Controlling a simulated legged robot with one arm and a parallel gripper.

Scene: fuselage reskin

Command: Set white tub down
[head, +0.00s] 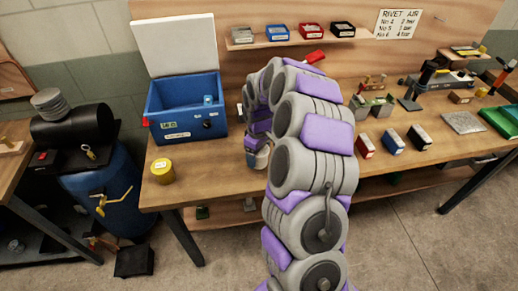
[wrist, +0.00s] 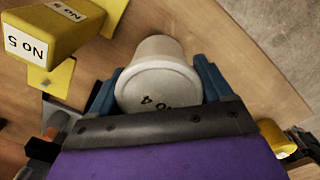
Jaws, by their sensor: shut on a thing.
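The white tub, marked No 4, sits between the blue fingers of my gripper (wrist: 160,72) in the wrist view. Both fingers press on its sides, and its marked round face (wrist: 158,92) points toward the camera. In the head view a small pale part of the tub (head: 259,159) shows beneath my gripper, near the front edge of the workbench (head: 225,178). My arm hides most of it there. I cannot tell whether the tub touches the bench top.
A yellow tub (head: 162,171) stands near the bench's left front corner. Behind it is an open blue box (head: 186,108) with a white lid. A yellow piece marked No 5 (wrist: 60,28) is beside my gripper. Small blocks and tools fill the right side.

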